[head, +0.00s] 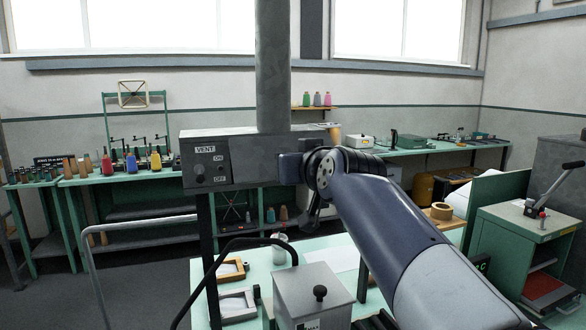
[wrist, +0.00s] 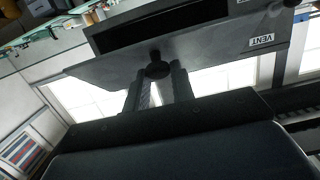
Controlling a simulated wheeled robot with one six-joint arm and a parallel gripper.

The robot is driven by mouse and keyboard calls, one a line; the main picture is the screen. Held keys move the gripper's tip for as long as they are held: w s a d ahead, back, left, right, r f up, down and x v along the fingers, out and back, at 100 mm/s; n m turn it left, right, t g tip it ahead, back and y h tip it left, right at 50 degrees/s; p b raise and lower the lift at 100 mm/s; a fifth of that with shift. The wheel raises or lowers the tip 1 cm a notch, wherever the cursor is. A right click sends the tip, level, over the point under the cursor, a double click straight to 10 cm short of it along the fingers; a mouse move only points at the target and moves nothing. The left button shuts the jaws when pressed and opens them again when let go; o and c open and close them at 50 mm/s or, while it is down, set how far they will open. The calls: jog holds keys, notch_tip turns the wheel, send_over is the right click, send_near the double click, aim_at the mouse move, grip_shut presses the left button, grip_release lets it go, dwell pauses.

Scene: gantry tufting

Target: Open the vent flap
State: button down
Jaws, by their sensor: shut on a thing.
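The grey vent box (head: 240,160) hangs under a thick round pipe, with a VENT label and a dark ON/OFF knob (head: 200,172) on its left front. My arm covers its right part in the head view. In the wrist view, a grey flap panel (wrist: 105,70) lies beside a dark opening (wrist: 150,28), and the VENT label shows rotated at the right. My gripper (wrist: 159,78) is shut on a small dark round knob (wrist: 157,69) on the flap. How far the flap stands from the box is hard to tell.
A green cabinet with a lever (head: 525,240) stands at the right. Workbenches with spools line the back wall. Open floor shows at the left.

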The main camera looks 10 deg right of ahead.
jog(key=r, duration=0.3)
jog(key=shift+s+d+r, duration=0.1)
jog(key=shift+s+r, duration=0.15)
jog(key=shift+s, duration=0.1)
jog(key=c, duration=1.2)
grip_release()
jog(key=shift+w+f, duration=0.1)
jog(key=shift+f, duration=0.2)
jog(key=shift+c, duration=0.2)
jog(key=b+v, duration=0.2)
jog(key=v, duration=0.9)
jog(key=shift+b, duration=0.35)
jog(key=shift+w+f, duration=0.1)
jog(key=shift+c, duration=0.4)
